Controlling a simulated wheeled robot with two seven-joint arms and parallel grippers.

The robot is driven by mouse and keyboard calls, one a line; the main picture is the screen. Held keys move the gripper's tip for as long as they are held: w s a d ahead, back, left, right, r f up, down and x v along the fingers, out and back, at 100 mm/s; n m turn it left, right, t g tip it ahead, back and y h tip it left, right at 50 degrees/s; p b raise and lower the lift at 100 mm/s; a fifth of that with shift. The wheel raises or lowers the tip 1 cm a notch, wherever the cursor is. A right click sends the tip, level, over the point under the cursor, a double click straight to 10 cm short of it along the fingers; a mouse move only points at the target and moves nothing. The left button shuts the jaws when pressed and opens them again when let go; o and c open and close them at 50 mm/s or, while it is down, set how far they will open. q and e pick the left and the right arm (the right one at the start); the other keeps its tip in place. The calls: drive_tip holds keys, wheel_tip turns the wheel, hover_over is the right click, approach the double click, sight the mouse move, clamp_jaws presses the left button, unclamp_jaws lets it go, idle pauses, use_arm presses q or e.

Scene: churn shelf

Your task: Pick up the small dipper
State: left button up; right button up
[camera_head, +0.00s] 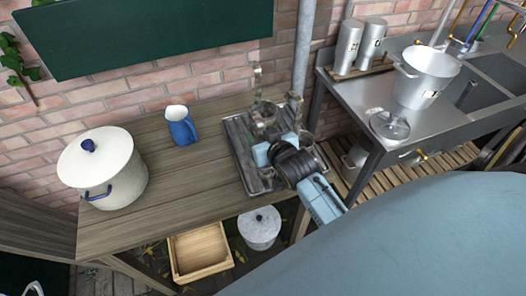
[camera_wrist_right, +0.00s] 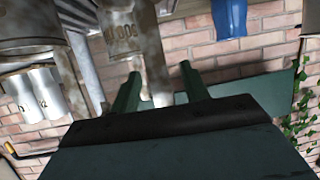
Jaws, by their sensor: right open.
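Two worn metal dippers with upright handles stand at the metal tray (camera_head: 236,137) on the wooden table. One dipper (camera_head: 264,112) is left of and behind my right gripper (camera_head: 276,146); the other (camera_head: 305,139) is to its right, partly hidden by the gripper. I cannot tell surely which is the small one. The right wrist view shows a marked dipper cup (camera_wrist_right: 120,35) and a rusty handle (camera_wrist_right: 157,65) in line with the gap between the open fingers. Contact is not visible. My left gripper is not in view.
A blue jug (camera_head: 182,129) and a white lidded pot (camera_head: 122,182) stand left on the table. A metal bench with a bucket (camera_head: 425,82) and two canisters is at the right. A wooden crate (camera_head: 200,252) and a lidded pail (camera_head: 260,229) are below.

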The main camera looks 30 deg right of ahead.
drive_tip(key=shift+c, duration=0.4)
clamp_jaws()
drive_tip(key=shift+r, duration=0.1)
